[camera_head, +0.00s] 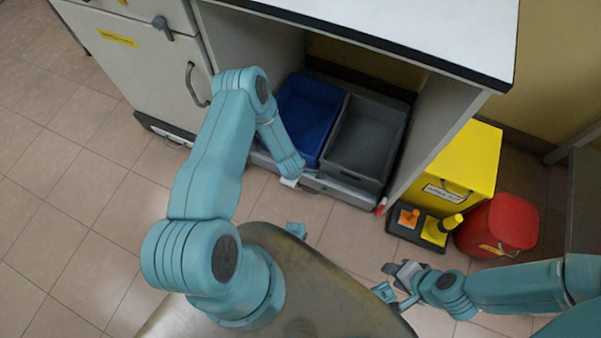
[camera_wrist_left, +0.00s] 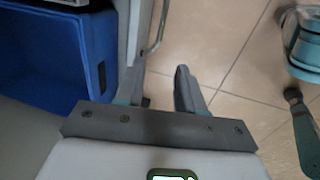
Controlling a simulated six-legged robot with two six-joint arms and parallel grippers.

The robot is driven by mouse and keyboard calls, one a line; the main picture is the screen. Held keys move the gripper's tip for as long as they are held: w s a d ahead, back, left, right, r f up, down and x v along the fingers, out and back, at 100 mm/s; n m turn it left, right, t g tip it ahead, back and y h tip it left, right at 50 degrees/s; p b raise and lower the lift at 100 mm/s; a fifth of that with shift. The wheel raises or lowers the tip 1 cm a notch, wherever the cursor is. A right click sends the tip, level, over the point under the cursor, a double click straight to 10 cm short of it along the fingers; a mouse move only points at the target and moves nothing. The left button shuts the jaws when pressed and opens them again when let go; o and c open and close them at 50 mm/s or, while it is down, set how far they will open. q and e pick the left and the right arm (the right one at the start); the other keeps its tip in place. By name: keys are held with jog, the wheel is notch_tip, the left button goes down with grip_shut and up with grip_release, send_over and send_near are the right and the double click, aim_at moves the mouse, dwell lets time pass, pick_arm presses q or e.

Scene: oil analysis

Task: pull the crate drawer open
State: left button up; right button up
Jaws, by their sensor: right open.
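The crate drawer (camera_head: 335,188) sits low under the counter, with a blue crate (camera_head: 308,112) and a grey crate (camera_head: 366,138) in it. In the left wrist view the blue crate (camera_wrist_left: 60,50) is on the left, beside the pale drawer front (camera_wrist_left: 134,40) and its bar handle (camera_wrist_left: 160,25). My left gripper (camera_wrist_left: 158,88) has its fingers apart at the drawer front; the handle's near end is close to the gap. In the head view the left forearm hides most of this gripper. My right gripper (camera_head: 396,284) is open and empty, away from the drawer.
A white cabinet (camera_head: 150,60) stands left of the drawer, and the counter (camera_head: 420,25) overhangs it. A yellow bin (camera_head: 455,165), a red container (camera_head: 497,225) and a dark tray (camera_head: 410,232) stand to the right. Tiled floor (camera_head: 75,215) on the left is clear.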

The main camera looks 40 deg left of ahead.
pick_arm(q)
jog(key=w+f+b, duration=0.1)
jog(key=f+b, duration=0.1)
jog(key=f, duration=0.2)
jog(key=f+b, duration=0.2)
jog(key=f, duration=0.3)
jog(key=w+f+b, duration=0.1)
jog(key=f+b, duration=0.1)
jog(key=f, duration=0.3)
jog(key=shift+w+a+f, duration=0.1)
jog(key=shift+w+a, duration=0.05)
jog(key=shift+w, duration=0.2)
grip_shut()
